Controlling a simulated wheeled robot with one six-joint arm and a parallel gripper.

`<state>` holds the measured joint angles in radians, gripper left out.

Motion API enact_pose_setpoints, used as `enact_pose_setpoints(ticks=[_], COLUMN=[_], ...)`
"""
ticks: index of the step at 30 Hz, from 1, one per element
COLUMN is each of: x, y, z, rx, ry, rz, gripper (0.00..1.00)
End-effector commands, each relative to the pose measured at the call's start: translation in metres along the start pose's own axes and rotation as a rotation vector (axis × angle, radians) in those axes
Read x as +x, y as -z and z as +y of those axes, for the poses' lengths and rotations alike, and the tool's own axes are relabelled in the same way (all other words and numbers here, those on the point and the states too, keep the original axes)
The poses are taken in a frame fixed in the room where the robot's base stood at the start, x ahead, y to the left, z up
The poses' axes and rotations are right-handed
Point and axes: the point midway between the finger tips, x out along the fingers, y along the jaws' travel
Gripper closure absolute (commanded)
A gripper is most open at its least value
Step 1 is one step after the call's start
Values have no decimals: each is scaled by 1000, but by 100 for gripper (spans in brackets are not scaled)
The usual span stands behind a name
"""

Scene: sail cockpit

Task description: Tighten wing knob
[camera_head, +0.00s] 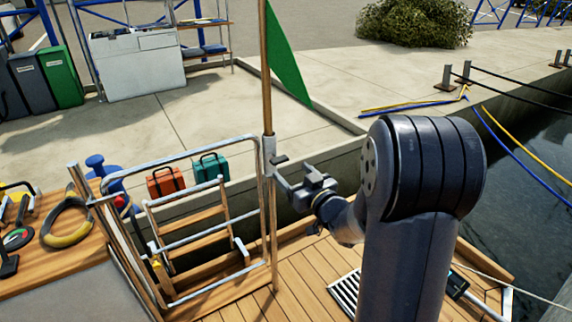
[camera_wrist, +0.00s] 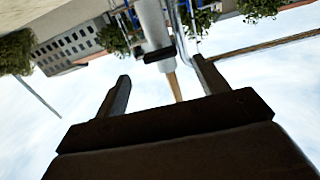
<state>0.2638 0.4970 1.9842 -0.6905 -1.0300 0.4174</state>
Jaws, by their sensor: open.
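The wing knob (camera_head: 281,160) is a small dark piece on the side of a pale metal socket (camera_head: 269,150). The socket holds a wooden staff (camera_head: 264,70) with a green flag (camera_head: 284,65). My gripper (camera_head: 287,182) is just right of and slightly below the knob in the head view. In the wrist view, which looks upside down, my gripper (camera_wrist: 161,70) has its two fingers wide apart with nothing between them. The knob (camera_wrist: 160,54) shows as a dark bar across the pale socket (camera_wrist: 152,25), between and beyond the fingertips. Whether a finger touches it cannot be told.
A metal rail (camera_head: 270,225) rises below the socket, beside a folding ladder (camera_head: 195,240). Orange (camera_head: 165,182) and teal (camera_head: 211,168) cases stand behind. Open deck (camera_head: 305,270) lies below my arm.

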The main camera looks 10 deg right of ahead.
Motion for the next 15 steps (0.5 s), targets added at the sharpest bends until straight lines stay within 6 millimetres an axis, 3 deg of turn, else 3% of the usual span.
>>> enact_pose_setpoints(ticks=[6,15], x=[-37,-50], y=[1,0], z=[1,0], rx=[0,0], ry=[-3,1], rz=[0,1], gripper=[31,31])
